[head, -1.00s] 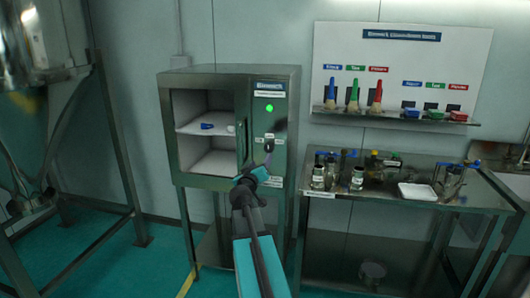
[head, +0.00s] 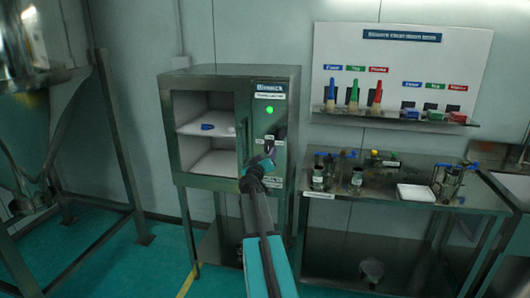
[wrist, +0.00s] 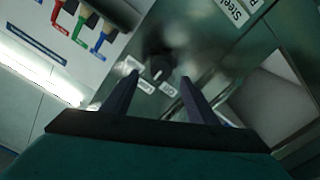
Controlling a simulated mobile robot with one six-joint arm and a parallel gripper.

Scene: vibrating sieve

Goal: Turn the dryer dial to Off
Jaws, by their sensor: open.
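The dryer (head: 238,75) is a steel cabinet with an open chamber on its left and a control panel on its right. The dark round dial (wrist: 160,68) sits on this panel, with small white labels (wrist: 146,87) around it. In the head view the dial (head: 269,138) shows just above my gripper, partly hidden. My gripper (wrist: 158,82) is open. Its two dark fingers point at the panel on either side of the dial in the wrist view, with nothing between them. I cannot tell whether they touch it. The label the dial points to is too blurred to read.
A green light (head: 270,110) glows on the panel above the dial. A blue item (head: 208,127) lies on the dryer's shelf. To the right, a steel table (head: 420,178) holds jars and a white tray (head: 416,193). A wall board (head: 400,60) holds coloured brushes.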

